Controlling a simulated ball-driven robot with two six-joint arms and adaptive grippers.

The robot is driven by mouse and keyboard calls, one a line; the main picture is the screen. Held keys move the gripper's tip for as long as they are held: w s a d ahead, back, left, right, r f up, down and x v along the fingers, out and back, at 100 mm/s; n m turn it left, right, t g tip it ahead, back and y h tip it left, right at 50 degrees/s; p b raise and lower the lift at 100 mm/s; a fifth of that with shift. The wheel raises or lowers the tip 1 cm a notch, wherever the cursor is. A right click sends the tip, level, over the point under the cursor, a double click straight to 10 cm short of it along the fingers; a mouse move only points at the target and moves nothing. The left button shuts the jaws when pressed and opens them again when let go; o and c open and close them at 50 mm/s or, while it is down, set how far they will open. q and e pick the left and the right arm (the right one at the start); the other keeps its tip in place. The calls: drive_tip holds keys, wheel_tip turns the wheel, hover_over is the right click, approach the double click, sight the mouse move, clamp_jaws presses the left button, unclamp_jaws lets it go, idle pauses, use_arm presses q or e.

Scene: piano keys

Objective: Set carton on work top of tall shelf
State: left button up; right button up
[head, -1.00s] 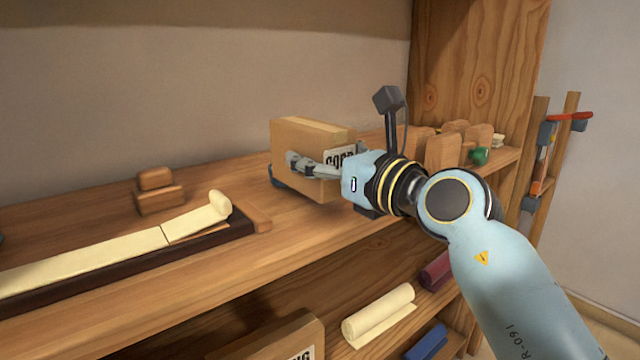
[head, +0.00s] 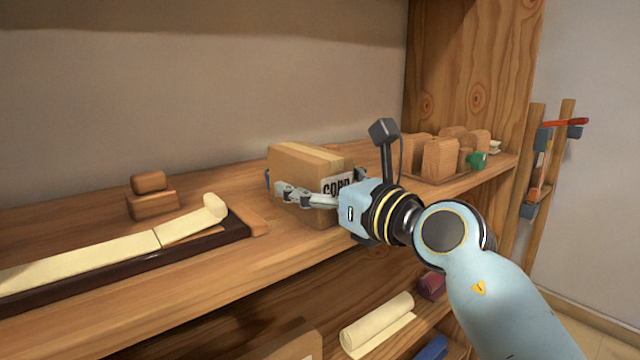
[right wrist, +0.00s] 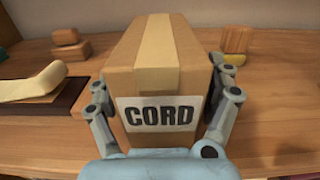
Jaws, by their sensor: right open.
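The carton (head: 300,165) is a brown cardboard box with a tape strip and a white label reading "CORD". It sits upright on the work top (head: 150,275) of the wooden shelf. In the right wrist view the carton (right wrist: 150,60) fills the middle, label towards me. My right gripper (right wrist: 158,75) is open, one finger at each side of the carton. A narrow gap shows by the right finger; whether the left one touches I cannot tell. In the head view this gripper (head: 280,186) reaches in from the right, its far finger mostly hidden by the carton. My left gripper is not in view.
Several upright wooden blocks (head: 440,158) and a green item (head: 477,161) stand right. A cream roll (head: 375,325) lies on the lower shelf.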

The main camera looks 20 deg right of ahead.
drive_tip(key=shift+s+r, duration=0.1)
drive_tip(key=p+v, duration=0.2)
drive_tip(key=v, duration=1)
drive_tip(key=d+f+m+g+h, duration=0.1)
drive_tip(key=d+f+m, duration=0.1)
drive_tip(key=f+m, duration=0.45)
drive_tip(key=d+f+m+g+h, duration=0.15)
drive_tip(key=f+m, duration=0.25)
drive_tip(key=f, duration=0.6)
drive_tip(key=s+d+f+m+g+h, duration=0.1)
drive_tip(key=s+d+f+m, duration=0.15)
drive_tip(key=f+m, duration=0.4)
drive_tip(key=s+d+f+m+g+h, duration=0.2)
drive_tip(key=s+f+m, duration=0.15)
drive_tip(key=f, duration=0.65)
drive_tip(key=s+d+f+m+g+h, duration=0.15)
drive_tip(key=s+f+m, duration=0.25)
drive_tip(key=f, duration=0.4)
drive_tip(key=s+d+f+m+g, duration=0.35)
drive_tip(key=s+f+m, duration=0.35)
drive_tip(key=s+f, duration=0.6)
drive_tip(key=s+a+f+m+g, duration=0.1)
drive_tip(key=s+f+m+g, duration=0.2)
drive_tip(key=s, duration=0.8)
drive_tip(key=s+a+f+m+g, duration=0.1)
drive_tip(key=s+m, duration=0.4)
drive_tip(key=s, duration=0.6)
drive_tip(key=shift+a+f+g, duration=0.3)
drive_tip(key=shift+f+g, duration=0.6)
drive_tip(key=shift+g, duration=0.25)
